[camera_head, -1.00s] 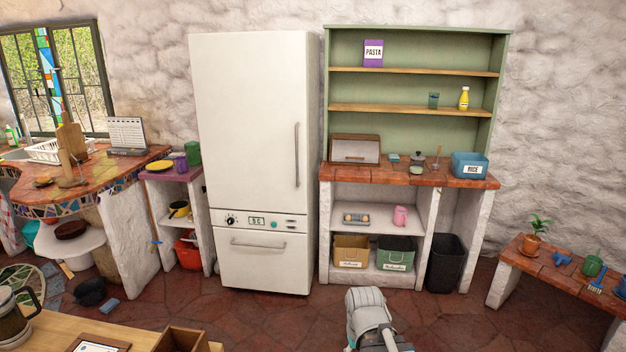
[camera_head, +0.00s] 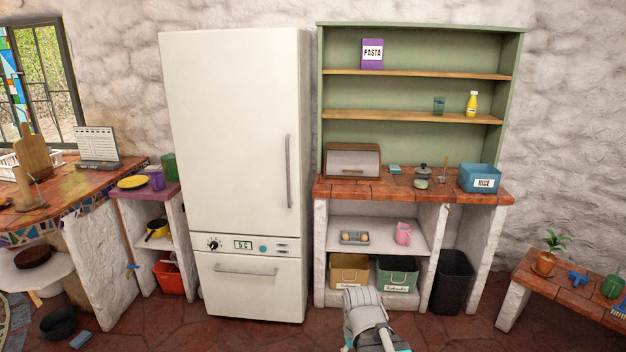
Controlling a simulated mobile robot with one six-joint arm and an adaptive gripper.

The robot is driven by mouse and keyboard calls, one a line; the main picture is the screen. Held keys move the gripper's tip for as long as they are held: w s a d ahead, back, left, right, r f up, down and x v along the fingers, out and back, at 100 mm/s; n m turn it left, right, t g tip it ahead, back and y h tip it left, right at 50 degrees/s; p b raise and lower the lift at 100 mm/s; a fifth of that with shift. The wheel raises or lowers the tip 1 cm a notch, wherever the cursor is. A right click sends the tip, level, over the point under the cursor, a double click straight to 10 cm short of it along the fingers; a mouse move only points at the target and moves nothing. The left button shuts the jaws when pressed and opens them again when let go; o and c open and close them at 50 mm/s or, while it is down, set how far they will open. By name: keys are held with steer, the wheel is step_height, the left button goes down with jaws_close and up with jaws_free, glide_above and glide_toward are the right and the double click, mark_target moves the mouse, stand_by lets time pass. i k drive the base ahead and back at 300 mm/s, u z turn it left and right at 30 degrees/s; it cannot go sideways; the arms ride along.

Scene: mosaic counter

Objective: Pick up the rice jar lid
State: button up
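A small dark round lid-like piece with a knob (camera_head: 423,168) shows on the tiled counter of the green shelf unit, just behind or on a small pale jar (camera_head: 421,182). I cannot tell whether it sits on the jar or behind it, and it is too small to confirm as the rice jar lid. A blue box labelled RICE (camera_head: 480,178) stands to its right. Part of my grey-white arm shows at the bottom centre, well short of the counter. My gripper cannot be made out.
On the tiled counter (camera_head: 340,188), a bread box (camera_head: 352,160) stands left and a small teal item (camera_head: 394,169) lies between. A black bin (camera_head: 452,283) and crates stand below. A tall fridge (camera_head: 235,170) is to the left. Floor in front looks clear.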

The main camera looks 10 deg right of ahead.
mark_target(424, 170)
steer(key=i, duration=3.35)
steer(key=z, duration=1.85)
